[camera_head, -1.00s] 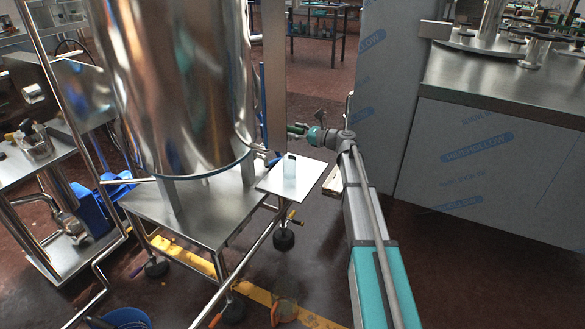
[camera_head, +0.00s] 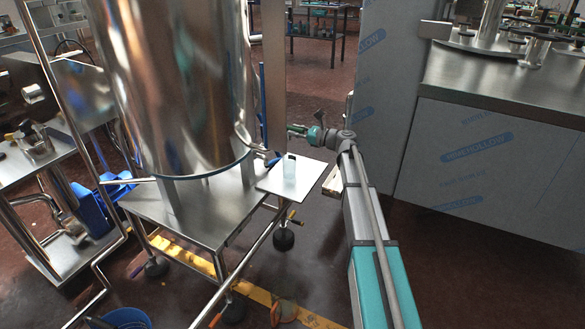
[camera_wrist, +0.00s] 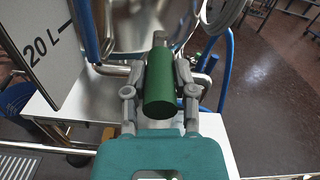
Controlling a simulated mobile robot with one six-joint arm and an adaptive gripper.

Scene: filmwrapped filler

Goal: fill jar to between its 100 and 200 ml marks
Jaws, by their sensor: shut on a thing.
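The jar (camera_head: 289,167) is a small pale, translucent vessel standing upright on a small square shelf (camera_head: 303,184) beside the steel tank (camera_head: 185,85). Its marks and its contents are too small to read. A short metal outlet (camera_head: 260,153) sticks out low on the tank, left of the jar. My gripper (camera_head: 296,131) is above the jar, right of the tank. In the wrist view my gripper (camera_wrist: 162,72) is shut on a green cylinder (camera_wrist: 160,92) with a grey stub at its far end. What the stub joins is not clear.
In the wrist view a pale panel marked "20 L" (camera_wrist: 45,50) stands at left, with bent pipes beside it. A film-wrapped steel cabinet (camera_head: 490,165) stands at right. A blue container (camera_head: 122,318) is at the lower left. The floor right of the shelf is clear.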

